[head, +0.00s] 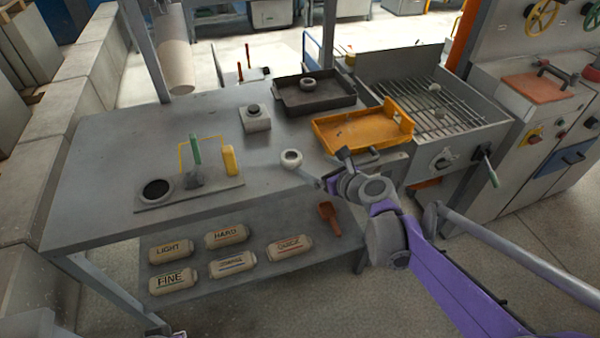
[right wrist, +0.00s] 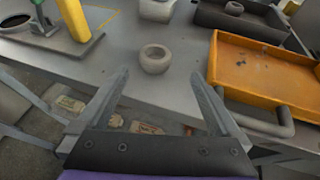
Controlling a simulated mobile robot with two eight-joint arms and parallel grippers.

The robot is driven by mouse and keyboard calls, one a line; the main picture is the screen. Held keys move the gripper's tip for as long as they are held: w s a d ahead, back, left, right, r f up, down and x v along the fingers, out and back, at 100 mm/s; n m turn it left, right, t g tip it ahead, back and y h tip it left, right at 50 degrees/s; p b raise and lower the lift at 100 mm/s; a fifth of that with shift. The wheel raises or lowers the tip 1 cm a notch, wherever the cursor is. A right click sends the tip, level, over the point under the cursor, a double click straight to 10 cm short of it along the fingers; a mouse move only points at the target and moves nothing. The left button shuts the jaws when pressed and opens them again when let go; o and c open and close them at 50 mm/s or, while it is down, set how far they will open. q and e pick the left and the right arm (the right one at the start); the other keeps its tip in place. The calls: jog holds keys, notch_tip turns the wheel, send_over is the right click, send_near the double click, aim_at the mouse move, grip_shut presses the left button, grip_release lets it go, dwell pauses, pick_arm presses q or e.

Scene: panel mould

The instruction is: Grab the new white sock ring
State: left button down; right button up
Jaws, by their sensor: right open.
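A small white ring (head: 291,159) with a dark hole sits on the grey table near its front edge. In the right wrist view the white ring (right wrist: 155,58) lies beyond and between my fingertips, not touching them. My right gripper (head: 322,183) is open and empty, just right of the ring and slightly nearer the table's front edge. It also shows open in the right wrist view (right wrist: 158,82). Another ring (head: 308,85), greyer, lies in the dark tray (head: 290,102) at the back. My left gripper is not clearly in view.
An orange tray (head: 345,135) stands right of the white ring. A plate with green and yellow handled tools (head: 230,184) lies left. Labelled bags (head: 289,249) lie on the lower shelf.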

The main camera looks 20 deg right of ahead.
aim_at(294, 159)
jog(key=x, duration=0.5)
jog(key=shift+s+a+f, duration=0.15)
jog(key=shift+a+f, duration=0.05)
jog(key=x, duration=0.5)
jog(key=shift+a+f+b, duration=0.2)
jog(key=shift+a+b, duration=0.05)
jog(key=shift+b, duration=0.05)
jog(key=c, duration=1.3)
